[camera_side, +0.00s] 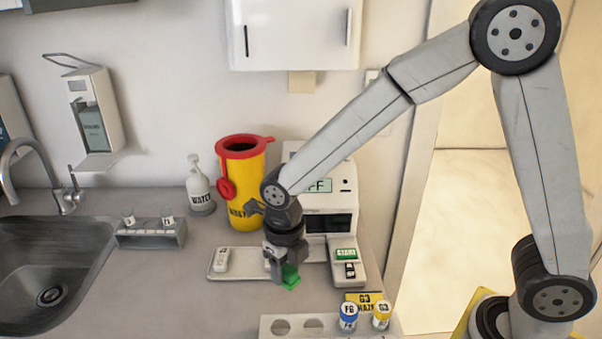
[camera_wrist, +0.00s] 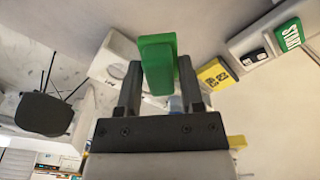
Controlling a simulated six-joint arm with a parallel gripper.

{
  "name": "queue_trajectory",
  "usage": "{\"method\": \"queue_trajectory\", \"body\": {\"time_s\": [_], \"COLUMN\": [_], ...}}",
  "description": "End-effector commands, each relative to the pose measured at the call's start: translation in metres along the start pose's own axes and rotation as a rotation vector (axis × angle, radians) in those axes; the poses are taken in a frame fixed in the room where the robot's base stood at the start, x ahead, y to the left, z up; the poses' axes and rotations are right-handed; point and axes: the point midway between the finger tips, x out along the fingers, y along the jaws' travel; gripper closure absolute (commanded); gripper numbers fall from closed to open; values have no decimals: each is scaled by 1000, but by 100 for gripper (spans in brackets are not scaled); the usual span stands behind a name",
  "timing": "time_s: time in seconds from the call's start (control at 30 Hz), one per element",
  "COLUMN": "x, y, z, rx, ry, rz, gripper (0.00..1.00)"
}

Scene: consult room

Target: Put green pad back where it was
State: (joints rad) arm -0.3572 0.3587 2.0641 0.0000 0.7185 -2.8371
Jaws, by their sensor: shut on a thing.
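The green pad (camera_side: 291,276) is a small green block between the jaws of my gripper (camera_side: 282,277). In the wrist view the green pad (camera_wrist: 158,64) stands out between the two dark fingers of my gripper (camera_wrist: 160,84), which are shut on it. A small white labelled block (camera_side: 221,260) lies at the tray's left end.
A panel with a green START button (camera_side: 346,254) is close to the right. A rack (camera_side: 268,327) with blue-capped (camera_side: 348,316) and yellow-capped (camera_side: 382,315) vials stands in front. A yellow bin (camera_side: 245,185) and white machine (camera_side: 328,212) stand behind.

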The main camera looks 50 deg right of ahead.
Motion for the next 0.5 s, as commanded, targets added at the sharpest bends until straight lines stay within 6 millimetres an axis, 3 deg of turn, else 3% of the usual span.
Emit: {"method": "queue_trajectory", "body": {"time_s": [0.27, 0.5], "x": [-2, -13], "y": [0, 0], "z": [-3, -15], "rx": [27, 159], "ry": [0, -1], "rz": [0, 0], "gripper": [100, 100]}}
